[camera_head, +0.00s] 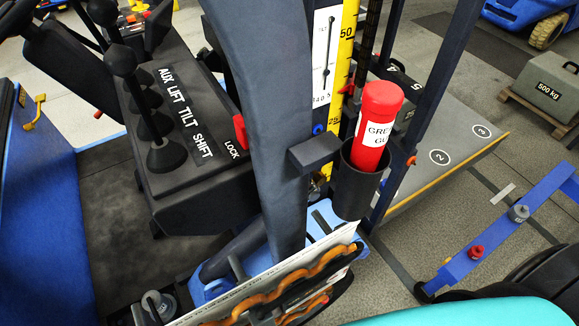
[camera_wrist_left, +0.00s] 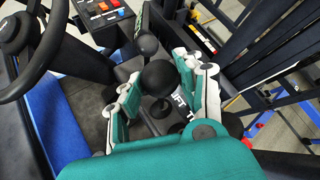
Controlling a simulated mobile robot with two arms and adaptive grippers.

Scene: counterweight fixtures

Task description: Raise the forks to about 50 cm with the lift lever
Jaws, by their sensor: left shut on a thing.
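In the left wrist view my left gripper (camera_wrist_left: 160,92) is shut around a round black lever knob (camera_wrist_left: 160,78), with a teal and white finger on each side. The word LIFT shows partly beside it. A second black knob (camera_wrist_left: 147,45) stands just beyond. In the head view a row of levers stands beside the label AUX LIFT TILT SHIFT (camera_head: 185,112); the nearest has its black knob (camera_head: 120,62) in view. No left gripper shows there. The yellow height scale (camera_head: 335,100) carries the marks 25 and 50, with a red pointer (camera_head: 347,88) between them. The forks cannot be made out.
A red LOCK piece (camera_head: 240,131) sits beside the lever console. A red grease tube (camera_head: 378,112) stands in a black holder by the mast. A grey platform (camera_head: 440,185) with numbered circles and a 500 kg weight (camera_head: 549,88) lie to the right.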

